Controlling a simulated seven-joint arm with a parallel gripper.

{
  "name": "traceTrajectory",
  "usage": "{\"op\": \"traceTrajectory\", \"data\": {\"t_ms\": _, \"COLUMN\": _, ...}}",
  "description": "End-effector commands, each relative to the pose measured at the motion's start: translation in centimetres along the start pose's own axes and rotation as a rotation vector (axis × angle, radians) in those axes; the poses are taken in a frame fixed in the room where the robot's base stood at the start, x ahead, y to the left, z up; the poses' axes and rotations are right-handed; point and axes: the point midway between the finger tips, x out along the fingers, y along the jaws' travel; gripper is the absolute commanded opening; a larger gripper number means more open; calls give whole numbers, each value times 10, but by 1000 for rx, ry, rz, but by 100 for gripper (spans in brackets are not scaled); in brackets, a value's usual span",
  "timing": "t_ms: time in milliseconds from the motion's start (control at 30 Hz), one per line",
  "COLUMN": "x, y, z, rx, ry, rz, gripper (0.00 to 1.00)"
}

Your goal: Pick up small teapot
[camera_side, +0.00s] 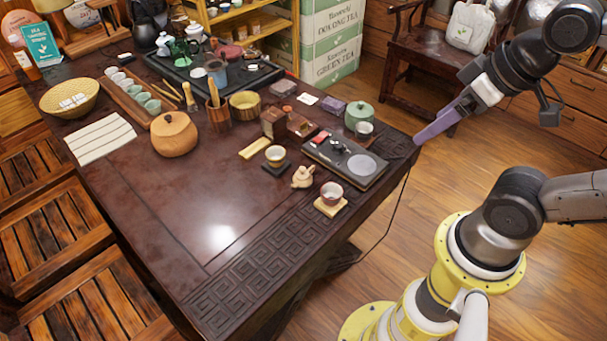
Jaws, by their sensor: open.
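The small teapot (303,177) is pale beige and stands upright on the dark carved table near its right edge. It sits between a yellow-rimmed cup on a dark coaster (276,157) and a pink cup on a yellow coaster (331,195). My gripper (420,138) has purple fingers and hangs at the table's right corner, up and to the right of the teapot, well apart from it. It is open and nothing shows between its fingers. The fingers overlap in this view, so the gap between them is hard to see.
A black tray (345,160) with small items lies between the teapot and my gripper. A green lidded jar (358,114) and small boxes stand behind it. A round wooden pot (173,134) and a brush holder (218,112) stand farther left. The front table surface (190,210) is clear.

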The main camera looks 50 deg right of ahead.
Motion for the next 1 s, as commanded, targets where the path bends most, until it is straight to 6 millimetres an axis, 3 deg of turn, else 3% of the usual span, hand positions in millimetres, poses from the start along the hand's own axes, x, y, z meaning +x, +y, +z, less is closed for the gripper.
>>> {"op": "traceTrajectory", "data": {"t_ms": 300, "x": 0, "y": 0, "z": 0, "rx": 0, "ry": 0, "rz": 0, "gripper": 91}}
{"op": "traceTrajectory", "data": {"t_ms": 400, "x": 0, "y": 0, "z": 0, "rx": 0, "ry": 0, "rz": 0, "gripper": 100}}
{"op": "traceTrajectory", "data": {"t_ms": 667, "x": 0, "y": 0, "z": 0, "rx": 17, "ry": 0, "rz": 0, "gripper": 100}}
{"op": "traceTrajectory", "data": {"t_ms": 833, "x": -2, "y": 0, "z": -3, "rx": 212, "ry": 9, "rz": -1, "gripper": 100}}
{"op": "traceTrajectory", "data": {"t_ms": 1000, "x": -13, "y": 0, "z": -36, "rx": 590, "ry": 46, "rz": -15, "gripper": 100}}
